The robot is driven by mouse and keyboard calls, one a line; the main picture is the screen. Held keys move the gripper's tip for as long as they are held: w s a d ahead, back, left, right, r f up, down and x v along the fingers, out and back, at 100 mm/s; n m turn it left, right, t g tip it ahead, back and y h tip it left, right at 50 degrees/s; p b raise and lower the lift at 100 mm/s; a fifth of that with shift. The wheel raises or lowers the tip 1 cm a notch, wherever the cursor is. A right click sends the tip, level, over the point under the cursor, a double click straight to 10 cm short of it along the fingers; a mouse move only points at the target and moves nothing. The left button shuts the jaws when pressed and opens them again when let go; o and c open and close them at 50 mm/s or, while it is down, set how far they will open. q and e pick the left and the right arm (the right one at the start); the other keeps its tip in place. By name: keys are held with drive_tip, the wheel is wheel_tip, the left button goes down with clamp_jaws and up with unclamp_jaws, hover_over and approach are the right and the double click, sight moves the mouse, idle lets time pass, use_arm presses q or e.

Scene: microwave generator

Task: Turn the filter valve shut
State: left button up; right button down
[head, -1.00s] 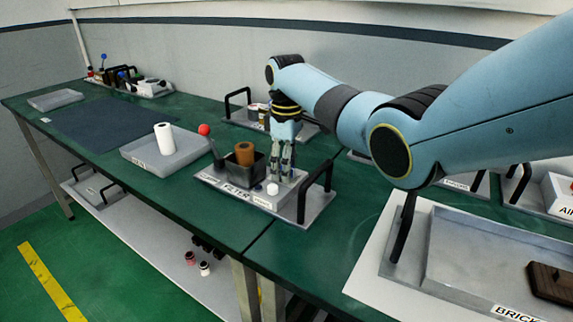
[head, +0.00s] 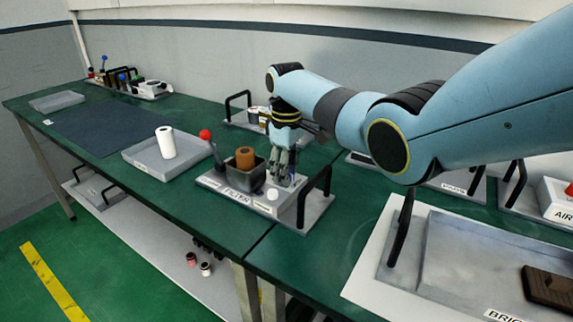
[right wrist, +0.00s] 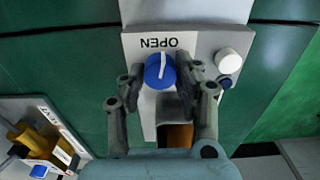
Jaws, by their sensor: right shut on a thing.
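The filter station (head: 208,181) is a grey plate labelled FILTER on the green bench. Its valve is a blue knob (right wrist: 158,72) with a white pointer bar, beside the word OPEN on the plate in the right wrist view. The bar stands nearly upright in that picture, tilted slightly. My right gripper (head: 281,172) reaches down onto the station and hides the knob in the head view. In the right wrist view its fingers (right wrist: 160,78) are closed on the two sides of the knob. My left gripper is in neither view.
A grey tray (head: 180,171) with a white cylinder (head: 165,141) stands to the left.

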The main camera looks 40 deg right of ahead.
drive_tip(key=m+p, duration=0.2)
drive_tip(key=m, duration=0.1)
drive_tip(key=shift+r+m, duration=0.15)
drive_tip(key=shift+m, duration=0.25)
drive_tip(key=m+p, duration=0.1)
drive_tip(key=m, duration=0.2)
drive_tip(key=shift+m+p, duration=0.3)
drive_tip(key=shift+p, duration=0.05)
drive_tip(key=m+p, duration=0.1)
drive_tip(key=m, duration=0.3)
drive_tip(key=shift+d, duration=0.1)
drive_tip(key=shift+m+p, duration=0.4)
drive_tip(key=shift+m, duration=1.7)
drive_tip(key=c, duration=0.9)
unclamp_jaws()
drive_tip(key=shift+c, duration=0.2)
